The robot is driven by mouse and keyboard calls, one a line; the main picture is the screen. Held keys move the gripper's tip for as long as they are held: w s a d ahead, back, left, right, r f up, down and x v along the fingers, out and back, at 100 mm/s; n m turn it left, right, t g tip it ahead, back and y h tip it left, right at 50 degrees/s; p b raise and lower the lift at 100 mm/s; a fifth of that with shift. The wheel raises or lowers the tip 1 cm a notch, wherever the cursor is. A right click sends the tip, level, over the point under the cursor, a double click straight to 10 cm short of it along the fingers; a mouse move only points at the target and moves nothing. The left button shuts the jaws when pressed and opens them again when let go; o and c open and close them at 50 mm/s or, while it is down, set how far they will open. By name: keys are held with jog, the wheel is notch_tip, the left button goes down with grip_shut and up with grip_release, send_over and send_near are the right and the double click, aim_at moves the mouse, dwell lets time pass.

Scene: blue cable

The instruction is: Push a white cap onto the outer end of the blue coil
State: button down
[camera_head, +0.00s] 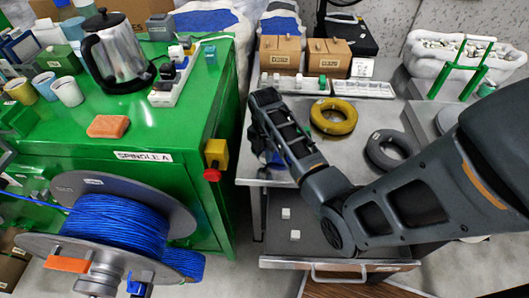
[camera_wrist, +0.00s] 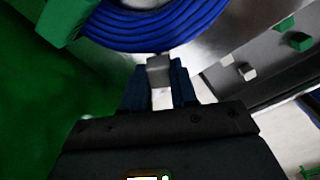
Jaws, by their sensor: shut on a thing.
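In the wrist view my gripper (camera_wrist: 158,78) is shut on a small pale grey-white cap (camera_wrist: 158,68) between its two dark blue fingers. The blue coil (camera_wrist: 150,40) curves across the top of the wrist view, just beyond the cap. Whether the cap touches the coil cannot be told. In the head view a bit of blue (camera_head: 270,158) shows beside my forearm above the metal table; my gripper is hidden there. Two loose white caps (camera_head: 286,213) lie in the open drawer (camera_head: 330,240) below the table.
A large blue cable spool (camera_head: 130,220) stands at the left by the green cabinet (camera_head: 215,130). A yellow ring (camera_head: 333,116) and a dark ring (camera_head: 390,149) lie on the metal table. Boxes (camera_head: 280,54) stand at the back. A green part (camera_wrist: 65,20) shows at the wrist view's upper left.

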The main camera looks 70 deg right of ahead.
jog(key=shift+f, duration=0.15)
dwell(0.7)
jog(key=c, duration=1.2)
grip_release()
jog(key=shift+o, duration=0.4)
jog(key=o, duration=0.5)
jog(key=shift+r, duration=3.55)
